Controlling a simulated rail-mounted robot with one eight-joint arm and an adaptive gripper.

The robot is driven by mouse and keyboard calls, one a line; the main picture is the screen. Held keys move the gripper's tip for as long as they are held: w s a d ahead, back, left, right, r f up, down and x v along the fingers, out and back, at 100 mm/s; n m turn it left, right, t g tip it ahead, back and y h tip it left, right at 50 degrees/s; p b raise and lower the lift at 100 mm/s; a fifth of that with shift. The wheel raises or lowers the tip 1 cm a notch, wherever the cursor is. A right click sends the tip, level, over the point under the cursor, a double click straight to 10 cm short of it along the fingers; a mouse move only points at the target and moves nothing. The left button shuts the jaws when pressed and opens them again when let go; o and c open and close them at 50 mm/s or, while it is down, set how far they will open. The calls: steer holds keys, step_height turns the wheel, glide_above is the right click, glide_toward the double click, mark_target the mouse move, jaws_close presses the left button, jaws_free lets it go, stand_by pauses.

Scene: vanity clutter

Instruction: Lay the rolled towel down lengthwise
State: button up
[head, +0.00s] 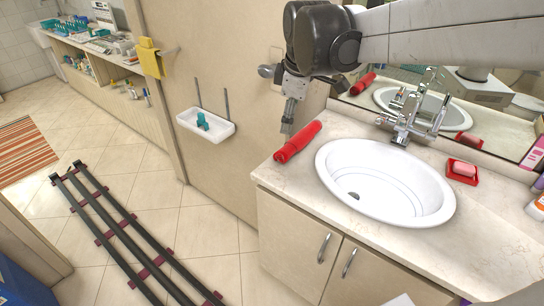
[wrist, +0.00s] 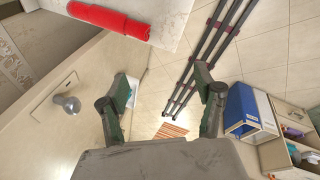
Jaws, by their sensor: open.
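The rolled towel (head: 298,142) is red and lies on its side on the pale counter (head: 281,180), left of the sink, running diagonally from front left to back right. It also shows at the upper left of the wrist view (wrist: 108,20), along the counter edge. My gripper (head: 289,122) is near the back of the towel in the head view. In the wrist view its two fingers (wrist: 163,86) are spread apart with nothing between them, and the towel lies outside them. The gripper is apart from the towel.
A white sink (head: 385,180) with a chrome faucet (head: 407,117) is right of the towel. A red soap dish (head: 463,173) stands beyond it. A mirror (head: 480,128) backs the counter. A white wall shelf (head: 206,126) hangs at left. Counter in front of the towel is bare.

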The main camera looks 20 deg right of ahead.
steer(key=s+a+f+m+t, duration=0.1)
steer(key=s+a+f+m, duration=0.1)
steer(key=s+m, duration=0.3)
steer(key=s+a+f+m+t, duration=0.2)
steer(key=s+a+m, duration=0.3)
steer(key=s, duration=0.8)
steer(key=shift+f+m+y, duration=0.3)
steer(key=shift+f+m, duration=0.2)
steer(key=shift+m, duration=0.1)
step_height(320, 180, down, 6)
steer(key=b, duration=0.6)
